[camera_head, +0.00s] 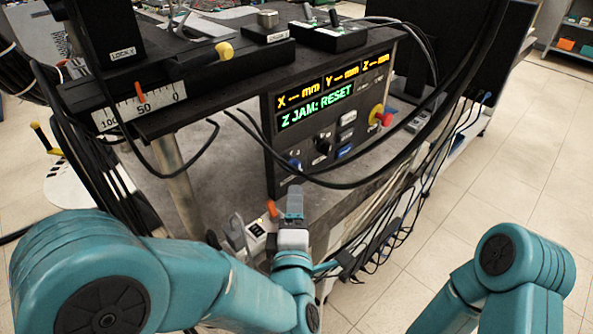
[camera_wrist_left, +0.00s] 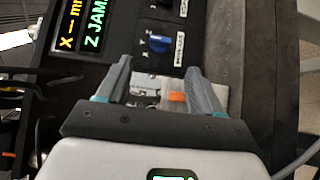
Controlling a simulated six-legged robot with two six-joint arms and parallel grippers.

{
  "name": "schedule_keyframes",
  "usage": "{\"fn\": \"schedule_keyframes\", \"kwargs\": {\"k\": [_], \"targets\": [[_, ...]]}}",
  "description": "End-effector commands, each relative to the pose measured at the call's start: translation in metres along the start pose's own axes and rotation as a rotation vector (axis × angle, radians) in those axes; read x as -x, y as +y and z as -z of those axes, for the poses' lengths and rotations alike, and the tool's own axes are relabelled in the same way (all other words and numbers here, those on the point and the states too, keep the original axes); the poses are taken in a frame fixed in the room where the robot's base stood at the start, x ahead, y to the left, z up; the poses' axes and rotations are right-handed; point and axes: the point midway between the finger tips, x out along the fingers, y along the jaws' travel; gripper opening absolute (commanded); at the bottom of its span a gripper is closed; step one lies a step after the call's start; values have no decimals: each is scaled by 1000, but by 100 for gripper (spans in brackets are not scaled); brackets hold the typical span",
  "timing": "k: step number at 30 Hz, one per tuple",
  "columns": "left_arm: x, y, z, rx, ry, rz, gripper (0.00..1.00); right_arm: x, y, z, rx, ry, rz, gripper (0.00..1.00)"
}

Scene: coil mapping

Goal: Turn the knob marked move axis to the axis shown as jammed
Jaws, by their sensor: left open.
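The dark control panel (camera_head: 278,158) has a display (camera_head: 316,105) with green text reading "Z JAM: RESET" under yellow X, Y and Z readouts. A blue knob (camera_head: 295,164) sits at its lower left, with a black knob (camera_head: 323,146) to its right. The blue knob also shows in the left wrist view (camera_wrist_left: 159,43), beside a small label too blurred to read. My left gripper (camera_head: 295,190) is below the blue knob, apart from it. In the left wrist view its fingers (camera_wrist_left: 159,68) are open and empty, pointing toward the knob. My right gripper is out of view.
A red and yellow emergency button (camera_head: 380,117) is at the panel's right. Black cables (camera_head: 375,182) loop across the panel's front. A small box with an orange lever (camera_head: 264,224) stands close to the left gripper. The tiled floor (camera_head: 500,185) is clear at right.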

Motion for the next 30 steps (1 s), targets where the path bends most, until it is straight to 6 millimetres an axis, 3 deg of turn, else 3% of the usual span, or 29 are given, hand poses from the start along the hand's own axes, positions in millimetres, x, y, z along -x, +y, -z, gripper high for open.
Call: {"fn": "schedule_keyframes", "kwargs": {"k": [6, 12, 18, 25, 26, 30], "targets": [[-53, 1, 0, 0, 2, 0, 66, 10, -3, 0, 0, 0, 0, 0], [-89, 1, 0, -1, 1, 0, 66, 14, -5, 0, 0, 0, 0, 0], [-104, 0, 0, -1, 0, 0, 66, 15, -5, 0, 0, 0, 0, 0], [-105, 0, 0, -2, -1, 0, 66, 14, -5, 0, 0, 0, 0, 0], [-105, 0, 0, -2, -1, 0, 63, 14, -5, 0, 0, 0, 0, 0], [-104, 0, 0, -2, -1, 0, 17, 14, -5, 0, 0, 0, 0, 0]]}}
